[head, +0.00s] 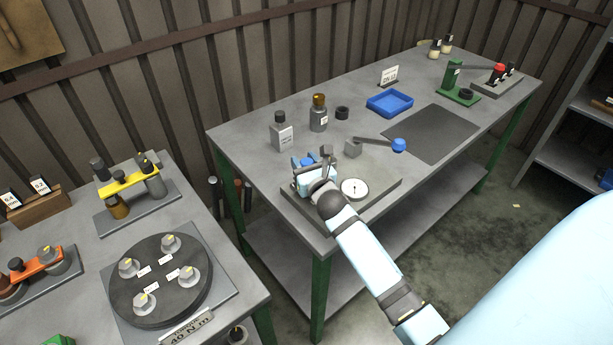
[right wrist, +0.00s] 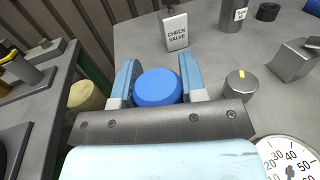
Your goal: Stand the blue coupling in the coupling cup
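The blue coupling (right wrist: 158,86) shows in the right wrist view as a round blue top between my right gripper's two light-blue fingers. Both fingers appear to touch its sides. In the head view my right gripper (head: 307,162) is over the left part of the grey plate at the near bench's front left, and mostly hides the coupling. I cannot tell whether the coupling is lifted or what is under it. I cannot make out the coupling cup in either view; it may be hidden by the gripper. My left gripper is not in view.
A dial gauge (head: 355,188) and a lever with a blue end (head: 399,145) are right of the gripper. The check valve (head: 282,134) stands behind it. A blue tray (head: 390,103) and a dark mat (head: 430,134) lie farther right. A second bench holds a round black plate (head: 160,280).

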